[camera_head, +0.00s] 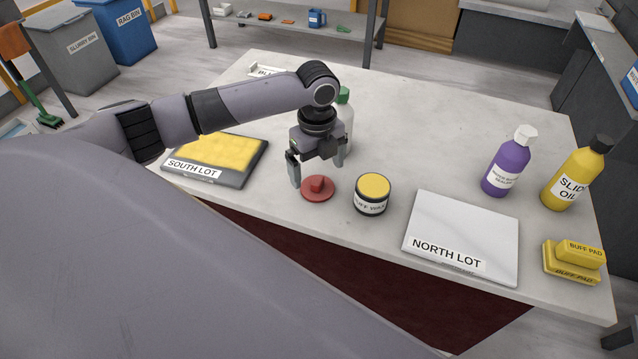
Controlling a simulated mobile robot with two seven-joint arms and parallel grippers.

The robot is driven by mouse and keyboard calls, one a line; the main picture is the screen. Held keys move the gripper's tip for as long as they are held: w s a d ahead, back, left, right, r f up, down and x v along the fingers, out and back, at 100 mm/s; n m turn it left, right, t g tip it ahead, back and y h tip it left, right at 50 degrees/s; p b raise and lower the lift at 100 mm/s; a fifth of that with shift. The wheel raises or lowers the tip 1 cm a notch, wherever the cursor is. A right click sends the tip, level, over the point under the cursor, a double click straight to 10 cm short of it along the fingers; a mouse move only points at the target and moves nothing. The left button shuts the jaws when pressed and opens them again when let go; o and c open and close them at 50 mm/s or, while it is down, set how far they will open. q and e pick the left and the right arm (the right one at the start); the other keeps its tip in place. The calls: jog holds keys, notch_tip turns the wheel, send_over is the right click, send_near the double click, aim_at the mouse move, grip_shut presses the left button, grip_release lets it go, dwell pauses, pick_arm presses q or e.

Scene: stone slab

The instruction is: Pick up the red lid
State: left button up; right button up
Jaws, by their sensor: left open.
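The red lid (318,189) lies flat on the stone slab (400,130), a round disc with a small raised knob. My left gripper (317,174) is open with its fingers pointing down just above the lid. One finger is on each side of the knob as seen from here, and the gripper looks empty. I cannot tell whether a finger touches the lid. My right gripper does not show.
A buff wax jar (372,194) stands close right of the lid. A green-capped bottle (346,125) is partly hidden behind my gripper. The South Lot tray (205,181) is left, the North Lot slab (465,235) right. Purple (506,165) and yellow (575,178) bottles and buff pads (572,262) stand far right.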

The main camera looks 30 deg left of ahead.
aim_at(318, 180)
pick_arm(q)
notch_tip(318, 180, down, 4)
jog(key=shift+s+d+f, duration=0.1)
jog(key=c, duration=1)
